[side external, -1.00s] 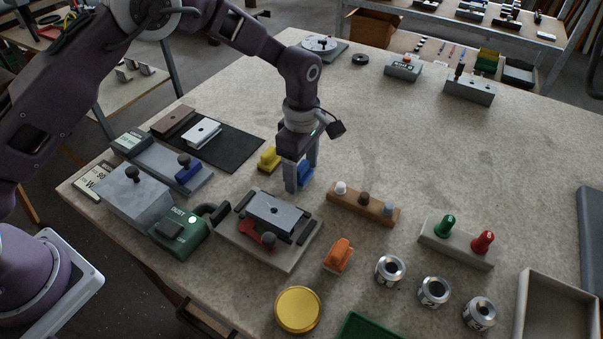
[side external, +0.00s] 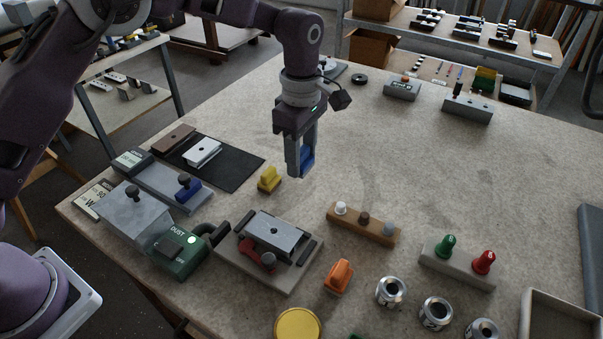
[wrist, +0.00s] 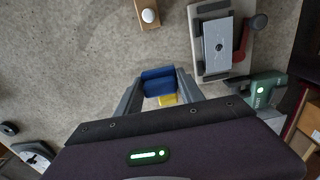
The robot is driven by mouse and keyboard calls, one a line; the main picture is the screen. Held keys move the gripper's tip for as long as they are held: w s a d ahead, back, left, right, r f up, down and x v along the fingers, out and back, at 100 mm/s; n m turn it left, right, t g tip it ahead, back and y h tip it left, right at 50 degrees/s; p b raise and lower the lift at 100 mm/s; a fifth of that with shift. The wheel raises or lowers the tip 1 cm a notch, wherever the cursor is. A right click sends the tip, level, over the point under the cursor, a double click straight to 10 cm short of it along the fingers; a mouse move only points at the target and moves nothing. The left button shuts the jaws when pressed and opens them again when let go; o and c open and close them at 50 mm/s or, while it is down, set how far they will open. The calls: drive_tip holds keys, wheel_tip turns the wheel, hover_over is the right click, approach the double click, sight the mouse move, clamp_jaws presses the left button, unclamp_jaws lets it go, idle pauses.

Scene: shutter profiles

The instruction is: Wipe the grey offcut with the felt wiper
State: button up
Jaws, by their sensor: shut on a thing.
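My gripper (side external: 299,172) is shut on a blue wiper block (side external: 307,158) and holds it in the air above the table, behind the fixture. The block also shows between the fingers in the wrist view (wrist: 158,82). A grey piece, seemingly the grey offcut (side external: 274,231), lies flat in the fixture (side external: 283,277) with a small dark hole in its top. It also shows in the wrist view (wrist: 218,45). A red clamp lever (side external: 252,255) with a dark knob sits at its front side. The underside of the blue block is hidden.
A yellow block (side external: 269,179) stands on the table near my gripper. An orange block (side external: 339,276) and a wooden rack with knobs (side external: 362,224) stand right of the fixture. A green dust box (side external: 180,252) is at its left.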

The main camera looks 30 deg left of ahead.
drive_tip(key=shift+r, duration=0.25)
drive_tip(key=o, duration=0.6)
drive_tip(key=c, duration=0.4)
drive_tip(key=r, duration=0.2)
hover_over(257, 222)
drive_tip(key=shift+d+f, duration=0.15)
drive_tip(key=shift+f, duration=3.45)
drive_tip(key=shift+s+d+f, duration=0.1)
drive_tip(key=shift+f, duration=0.65)
drive_tip(key=shift+c, duration=0.5)
drive_tip(key=shift+d+r, duration=0.4)
drive_tip(key=shift+c, duration=0.8)
drive_tip(key=shift+d+f, duration=0.25)
drive_tip(key=shift+d, duration=3.05)
drive_tip(key=shift+a, duration=3.9)
wheel_tip(257, 222, up, 8)
